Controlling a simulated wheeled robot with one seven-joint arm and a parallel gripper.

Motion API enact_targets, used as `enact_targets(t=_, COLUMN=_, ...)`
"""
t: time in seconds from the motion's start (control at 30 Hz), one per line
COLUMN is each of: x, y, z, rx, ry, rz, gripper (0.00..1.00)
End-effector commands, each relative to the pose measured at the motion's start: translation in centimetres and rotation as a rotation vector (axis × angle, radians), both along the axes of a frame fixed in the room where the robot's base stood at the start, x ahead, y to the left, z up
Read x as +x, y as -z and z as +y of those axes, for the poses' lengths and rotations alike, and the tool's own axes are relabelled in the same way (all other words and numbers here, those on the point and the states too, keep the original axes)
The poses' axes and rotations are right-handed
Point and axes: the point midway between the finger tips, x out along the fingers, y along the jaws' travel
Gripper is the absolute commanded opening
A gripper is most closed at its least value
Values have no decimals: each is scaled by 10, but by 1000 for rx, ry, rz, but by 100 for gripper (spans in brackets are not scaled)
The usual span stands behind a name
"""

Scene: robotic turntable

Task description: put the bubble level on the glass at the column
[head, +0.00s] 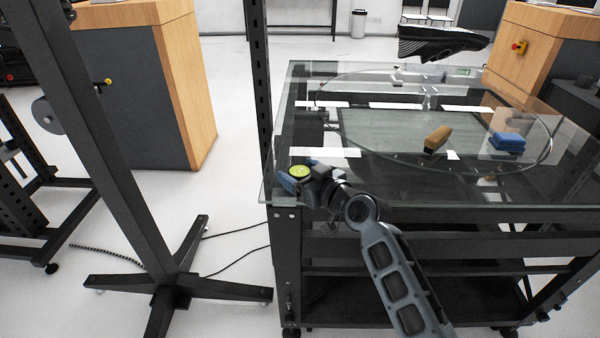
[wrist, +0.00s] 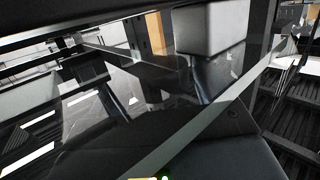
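The bubble level (head: 300,171) is a round yellow-green disc at the front left corner of the glass top (head: 285,135) in the head view. My gripper (head: 301,178), with blue fingers, is around it and appears shut on it. I cannot tell whether the level touches the glass. The dark, perforated upright column (head: 258,75) stands at the left edge of the glass, behind my gripper. In the wrist view the glass edge (wrist: 205,125) crosses diagonally, and only a sliver of yellow-green shows at the bottom edge.
The glass near the column's foot looks clear. A dark stand (head: 110,150) is to the left.

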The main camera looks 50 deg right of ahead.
Motion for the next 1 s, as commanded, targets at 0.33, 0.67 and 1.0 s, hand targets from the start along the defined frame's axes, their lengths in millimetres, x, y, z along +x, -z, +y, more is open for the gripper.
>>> enact_targets(t=0.33, x=0, y=-1, z=0, rx=0, ry=0, rz=0, gripper=90)
enact_targets(t=0.67, x=-34, y=-5, z=8, rx=0, ry=1, rz=2, gripper=90)
enact_targets(t=1.0, x=-97, y=-16, z=22, rx=1, ry=-1, rz=2, gripper=90)
